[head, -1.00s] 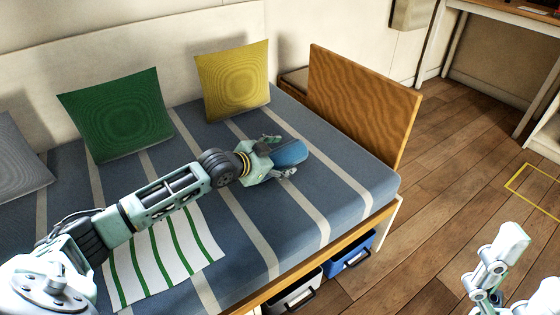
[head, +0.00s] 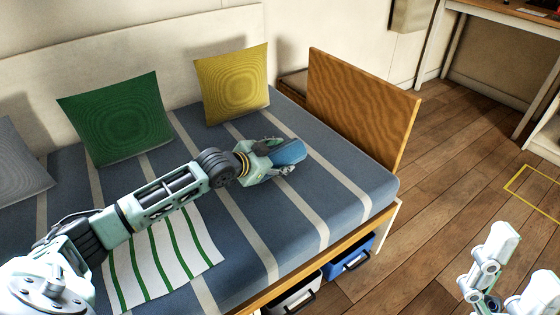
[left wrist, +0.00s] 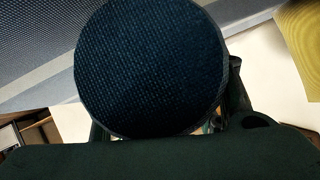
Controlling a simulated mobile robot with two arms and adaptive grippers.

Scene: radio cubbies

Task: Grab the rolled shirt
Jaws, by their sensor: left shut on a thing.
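The rolled shirt is a blue roll (head: 289,152) on the striped daybed, right of the yellow pillow's lower edge. My left gripper (head: 275,156) is shut on its near end, with a finger on each side of it. In the left wrist view the dark blue round end of the rolled shirt (left wrist: 150,68) fills the middle and hides most of the fingers. Whether the roll still touches the mattress is hard to tell. My right gripper is not clearly in view; pale links of my right arm show at the lower right of the head view.
The daybed (head: 325,175) holds a green pillow (head: 116,118), a yellow pillow (head: 232,84), a grey pillow (head: 15,175) and a green-striped cloth (head: 165,262). A wooden end panel (head: 362,105) stands right of the roll. Blue (head: 350,255) and grey bins (head: 297,292) sit below. Space above the mattress is clear.

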